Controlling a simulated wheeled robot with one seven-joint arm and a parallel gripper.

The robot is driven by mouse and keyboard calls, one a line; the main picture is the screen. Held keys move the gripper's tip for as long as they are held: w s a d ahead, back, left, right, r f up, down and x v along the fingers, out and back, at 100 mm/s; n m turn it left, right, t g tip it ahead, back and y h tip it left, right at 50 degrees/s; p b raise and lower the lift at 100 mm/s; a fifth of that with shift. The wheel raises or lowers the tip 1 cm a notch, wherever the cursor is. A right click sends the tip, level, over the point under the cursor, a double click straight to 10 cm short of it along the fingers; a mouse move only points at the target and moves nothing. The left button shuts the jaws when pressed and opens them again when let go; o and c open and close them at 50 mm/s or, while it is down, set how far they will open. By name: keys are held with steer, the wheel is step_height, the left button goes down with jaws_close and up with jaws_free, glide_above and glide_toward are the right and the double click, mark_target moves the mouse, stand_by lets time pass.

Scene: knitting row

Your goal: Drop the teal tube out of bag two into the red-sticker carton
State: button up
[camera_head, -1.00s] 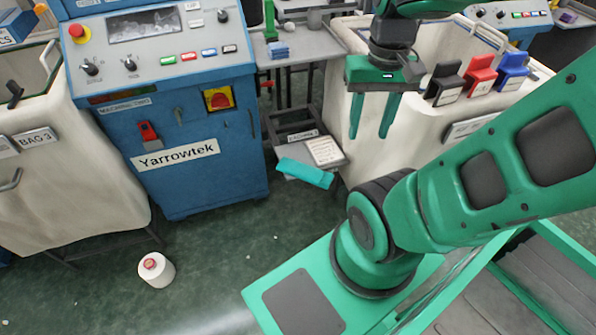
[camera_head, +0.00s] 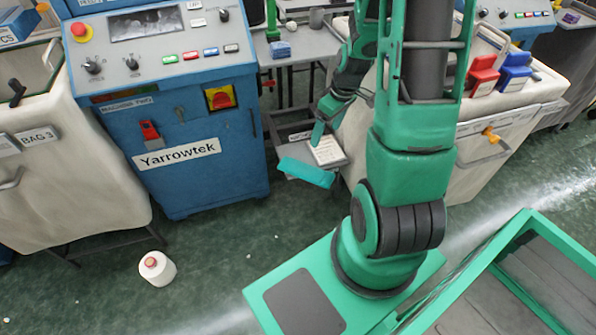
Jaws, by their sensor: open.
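A teal tube (camera_head: 305,172) lies across the front edge of a low grey stand beside the blue machine, next to a pale printed card (camera_head: 328,152). My gripper (camera_head: 318,132) is low above this stand, close to the card and the tube. Only one green finger shows clearly, and my arm hides part of the gripper. It appears apart from the tube, with nothing seen in it. The white bag on the right (camera_head: 478,182) is partly behind my arm, and its label is hidden. I cannot make out a red-sticker carton.
The blue Yarrowtek machine (camera_head: 190,182) stands left of the stand. A white bag labelled Bag 3 (camera_head: 75,185) is at the far left. A white cone (camera_head: 157,269) stands on the open green floor. Red (camera_head: 483,76) and blue (camera_head: 514,73) clips sit on the right bag's rim.

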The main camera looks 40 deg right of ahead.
mark_target(299, 167)
steer(key=shift+w+a+f+n+t+y, duration=0.4)
steer(key=shift+w+f, duration=1.05)
steer(key=shift+f, duration=2.55)
steer(key=shift+w+a+f+n+t+y, duration=0.15)
steer(key=shift+w+a+f+n, duration=0.35)
steer(key=shift+w+f, duration=2.3)
steer(key=shift+w+a+f+n+t+y, duration=0.15)
steer(key=shift+a+f+n+t, duration=0.3)
steer(key=shift+f, duration=4.8)
steer(key=shift+d, duration=0.1)
steer(key=c, duration=1.2)
steer(key=shift+c, duration=0.2)
steer(key=shift+r, duration=0.1)
steer(key=shift+r, duration=0.45)
steer(key=r, duration=0.3)
steer(key=shift+a+r, duration=0.3)
steer(key=shift+a, duration=0.05)
steer(key=s+a+r, duration=0.2)
steer(key=a+r, duration=0.4)
steer(key=a, duration=0.4)
steer(key=shift+s+a+r, duration=0.2)
steer(key=shift+a, duration=0.2)
